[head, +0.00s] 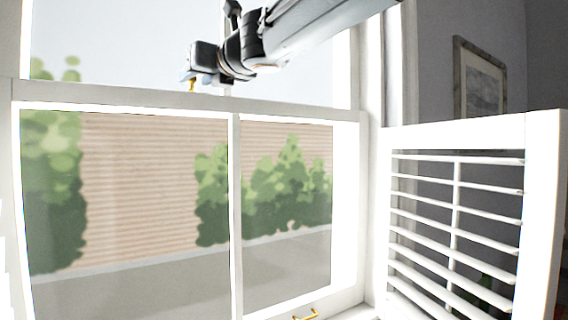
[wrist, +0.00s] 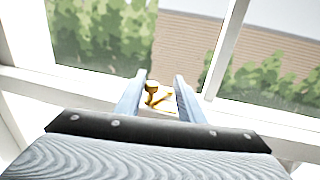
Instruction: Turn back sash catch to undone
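The brass sash catch (wrist: 153,88) sits on the white meeting rail (wrist: 75,86) of the window. In the wrist view its round knob stands up toward the left and brass parts spread below and to the right. My gripper (wrist: 161,78) is open, with one finger to each side of the catch and gaps between. In the head view my gripper (head: 203,79) is over the rail and hides most of the catch; only a bit of brass (head: 191,86) shows below it. I cannot tell how far the lever is turned.
A vertical glazing bar (head: 236,200) divides the lower sash. A brass sash lift (head: 305,315) is at its bottom. A white louvred shutter (head: 455,222) stands open at the right. A framed picture (head: 480,80) hangs on the wall beyond.

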